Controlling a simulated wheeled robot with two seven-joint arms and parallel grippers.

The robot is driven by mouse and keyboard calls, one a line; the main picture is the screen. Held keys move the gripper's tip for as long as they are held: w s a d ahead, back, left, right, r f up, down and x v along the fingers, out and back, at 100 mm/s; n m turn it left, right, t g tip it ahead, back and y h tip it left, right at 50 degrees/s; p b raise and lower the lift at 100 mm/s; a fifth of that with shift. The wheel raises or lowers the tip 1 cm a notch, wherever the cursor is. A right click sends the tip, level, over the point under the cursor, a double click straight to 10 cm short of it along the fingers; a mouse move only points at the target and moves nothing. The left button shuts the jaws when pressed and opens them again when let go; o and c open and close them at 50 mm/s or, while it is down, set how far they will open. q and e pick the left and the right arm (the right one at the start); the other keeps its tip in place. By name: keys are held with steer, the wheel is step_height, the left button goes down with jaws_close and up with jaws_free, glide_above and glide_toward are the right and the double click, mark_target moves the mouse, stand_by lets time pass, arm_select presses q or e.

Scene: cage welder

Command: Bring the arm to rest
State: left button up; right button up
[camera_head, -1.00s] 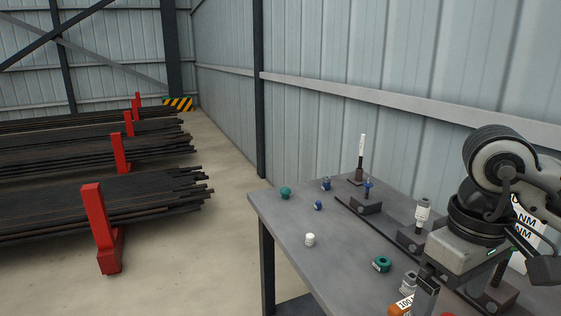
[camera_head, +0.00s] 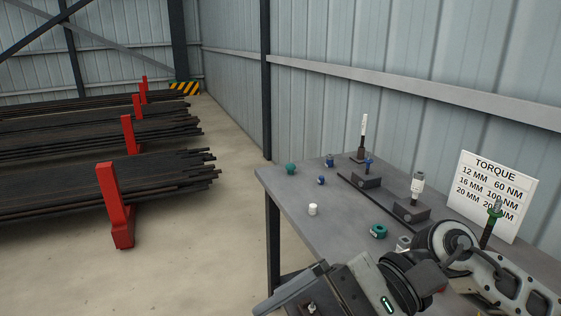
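My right arm comes in from the lower right, low in front of the grey workbench (camera_head: 290,205). Its gripper (camera_head: 300,298) points left at the bottom edge of the picture, off the bench's near left side. One dark finger shows side-on; the fingertips are partly cut off by the picture edge, so I cannot tell whether they are open or shut. A small metal bolt-like part (camera_head: 312,308) shows beside the finger; I cannot tell whether it is held. My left gripper is not in view.
On the bench stand a white cylinder (camera_head: 313,209), a green ring (camera_head: 378,231), a green knob (camera_head: 291,169), small blue parts (camera_head: 329,161) and upright tools in dark blocks (camera_head: 417,188). A torque sign (camera_head: 492,190) leans behind. Floor is clear left of the bench, before the bar racks (camera_head: 115,205).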

steer(key=w+a+r+m+t+y, duration=0.1)
steer(key=w+r+m+t+y, duration=0.15)
steer(key=m+t+y, duration=0.65)
steer(key=w+r+m+t+y, duration=0.1)
steer(key=w+r+m+t, duration=0.15)
steer(key=m, duration=1.25)
steer(key=w+d+f+m+t+h, duration=0.35)
steer(key=m+t+h, duration=0.2)
steer(key=m, duration=0.55)
steer(key=w+d+f+m+t+h, duration=0.25)
steer(key=f+m+t+h, duration=0.2)
steer(key=m+t, duration=0.4)
steer(key=s+d+f+m+g+h, duration=0.2)
steer(key=s+f+m+g+h, duration=0.1)
steer(key=f+m, duration=0.4)
steer(key=s+d+f+m+g+h, duration=0.2)
steer(key=s+f+m+g+h, duration=0.1)
steer(key=f+m, duration=0.4)
steer(key=s+d+f+m+g+h, duration=0.2)
steer(key=s+f+m+g+h, duration=0.1)
steer(key=f+m, duration=0.5)
step_height(320, 180, down, 3)
steer(key=shift+s, duration=0.75)
